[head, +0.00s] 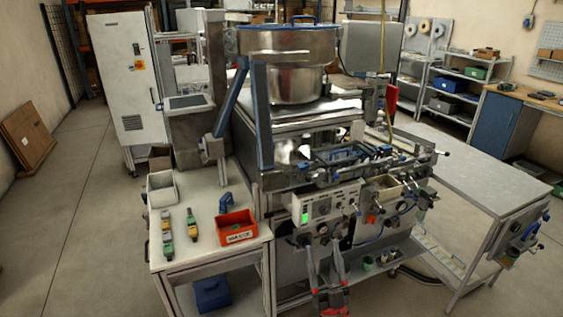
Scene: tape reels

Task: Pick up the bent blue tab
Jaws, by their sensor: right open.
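A small bent blue piece (226,202), which looks like the blue tab, stands on the light worktable (190,248) at the left, just behind the red bin (236,228). My right gripper (323,246) is at the bottom centre, its two grey fingers pointing up and apart from a red base. It is open with nothing seen between the fingers. It is to the right of the worktable, in front of the machine, well apart from the blue piece. My left gripper does not show.
Several green and yellow pieces (192,224) lie left of the blue piece, with a grey bin (162,188) behind them. The machine's control box (325,205) stands right of the worktable. A bare metal table (485,180) is at the right.

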